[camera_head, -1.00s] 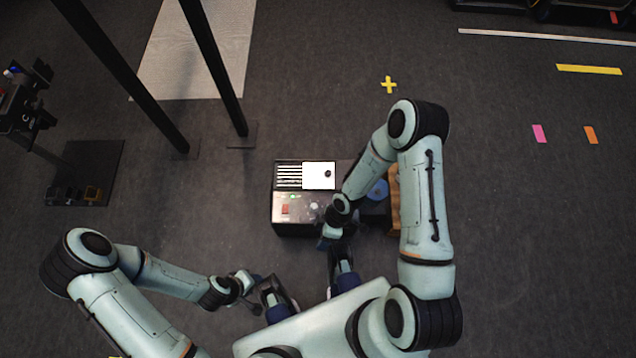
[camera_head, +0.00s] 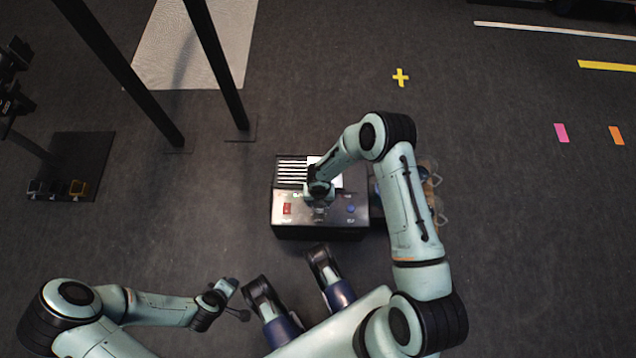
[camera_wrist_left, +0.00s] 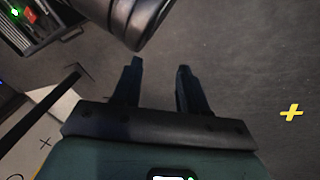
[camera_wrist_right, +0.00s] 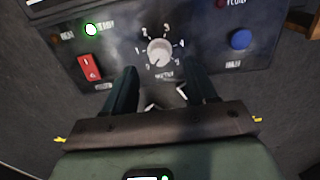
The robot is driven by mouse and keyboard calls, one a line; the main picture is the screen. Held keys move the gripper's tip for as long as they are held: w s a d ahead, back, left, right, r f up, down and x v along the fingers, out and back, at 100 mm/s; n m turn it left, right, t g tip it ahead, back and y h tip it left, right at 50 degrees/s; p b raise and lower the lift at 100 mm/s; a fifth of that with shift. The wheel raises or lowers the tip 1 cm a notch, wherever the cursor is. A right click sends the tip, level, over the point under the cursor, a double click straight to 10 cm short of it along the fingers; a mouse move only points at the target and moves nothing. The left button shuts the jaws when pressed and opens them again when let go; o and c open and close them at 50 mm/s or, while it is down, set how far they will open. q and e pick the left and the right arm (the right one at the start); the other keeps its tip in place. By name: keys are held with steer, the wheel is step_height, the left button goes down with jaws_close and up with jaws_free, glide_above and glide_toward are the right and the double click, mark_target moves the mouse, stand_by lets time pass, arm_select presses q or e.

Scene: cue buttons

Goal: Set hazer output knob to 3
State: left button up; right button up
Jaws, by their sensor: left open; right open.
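The hazer (camera_head: 320,232) is a dark box with a worn control panel, below the middle of the head view. Its output knob (camera_wrist_right: 159,52) is a pale round dial ringed by printed numbers in the right wrist view. I cannot clearly tell which number it points at. My right gripper (camera_wrist_right: 162,78) is open, its fingers just short of the knob and to either side of it, apart from it. My left gripper (camera_wrist_left: 159,66) is open and empty, over bare floor away from the hazer.
The panel also has a red rocker switch (camera_wrist_right: 89,67), a lit green lamp (camera_wrist_right: 91,29) and a blue button (camera_wrist_right: 240,39). Two black posts stand at the upper left (camera_head: 215,65). A yellow cross (camera_head: 400,77) marks the floor. Floor left of the hazer is clear.

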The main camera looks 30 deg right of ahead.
arm_select(q)
steer(key=shift+s+a+f+g+b, duration=0.1)
steer(key=shift+s+f+g+b, duration=0.15)
steer(key=shift+s+f, duration=0.45)
steer(key=shift+s+a+f+g+b, duration=0.2)
steer(key=shift+s+f, duration=0.25)
steer(key=shift+s, duration=0.3)
arm_select(e)
steer(key=shift+f, duration=2.1)
arm_select(q)
steer(key=shift+d, duration=0.15)
arm_select(e)
jaws_close()
